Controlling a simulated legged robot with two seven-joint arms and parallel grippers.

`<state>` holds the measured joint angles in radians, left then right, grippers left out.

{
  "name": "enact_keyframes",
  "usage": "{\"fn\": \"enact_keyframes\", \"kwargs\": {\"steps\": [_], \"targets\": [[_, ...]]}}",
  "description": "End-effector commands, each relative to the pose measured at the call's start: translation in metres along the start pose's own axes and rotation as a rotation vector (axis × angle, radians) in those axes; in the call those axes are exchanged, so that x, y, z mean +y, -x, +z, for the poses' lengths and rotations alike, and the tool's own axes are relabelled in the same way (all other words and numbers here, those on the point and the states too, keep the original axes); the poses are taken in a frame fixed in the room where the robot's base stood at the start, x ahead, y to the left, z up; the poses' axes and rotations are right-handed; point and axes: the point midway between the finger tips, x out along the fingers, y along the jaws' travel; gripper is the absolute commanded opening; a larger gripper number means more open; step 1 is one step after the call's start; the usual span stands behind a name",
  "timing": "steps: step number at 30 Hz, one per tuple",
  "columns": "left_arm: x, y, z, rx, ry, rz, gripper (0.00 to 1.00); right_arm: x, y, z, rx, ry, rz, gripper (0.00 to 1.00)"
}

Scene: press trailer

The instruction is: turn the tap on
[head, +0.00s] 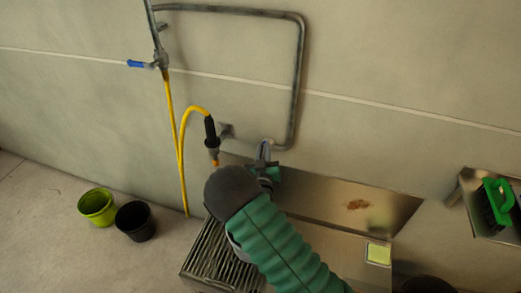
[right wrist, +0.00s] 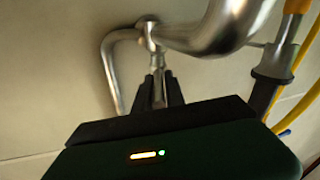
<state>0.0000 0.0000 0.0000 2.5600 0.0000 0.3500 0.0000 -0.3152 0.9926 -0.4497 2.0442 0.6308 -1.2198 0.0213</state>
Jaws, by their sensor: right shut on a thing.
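The metal tap (head: 265,147) sits at the lower end of the grey wall pipe, above the sink. My right gripper (head: 264,163) reaches up to it, and my forearm covers part of the area below. In the right wrist view, the black fingers of the gripper (right wrist: 158,88) are shut on a thin metal part of the tap (right wrist: 156,62), just below the thick shiny pipe. The fingertips hide part of what they hold. I see no running water. My left gripper is not in view.
The wall pipe (head: 296,80) loops above the tap. A yellow hose (head: 172,130) with a black nozzle (head: 210,132) hangs left. Green (head: 96,207) and black (head: 134,221) buckets stand left; a green brush (head: 497,203) is right.

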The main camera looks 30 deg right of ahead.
Motion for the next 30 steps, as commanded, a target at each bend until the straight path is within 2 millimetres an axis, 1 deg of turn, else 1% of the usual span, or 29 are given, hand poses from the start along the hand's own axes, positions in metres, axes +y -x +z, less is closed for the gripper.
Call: {"fn": "enact_keyframes", "kwargs": {"steps": [1,12,18,24,30], "targets": [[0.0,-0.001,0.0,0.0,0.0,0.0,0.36,0.009,-0.004,-0.001,0.012,0.004,-0.024,0.0],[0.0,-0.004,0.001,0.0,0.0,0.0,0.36,0.017,-0.006,0.0,0.076,0.006,-0.33,0.0],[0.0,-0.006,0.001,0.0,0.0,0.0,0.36,0.02,-0.007,0.0,0.1,0.007,-0.452,0.0],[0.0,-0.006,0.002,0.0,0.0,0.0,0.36,0.02,-0.007,-0.001,0.115,0.008,-0.526,0.0],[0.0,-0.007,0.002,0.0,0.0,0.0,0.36,0.02,-0.008,-0.001,0.122,0.008,-0.556,0.0]]}}
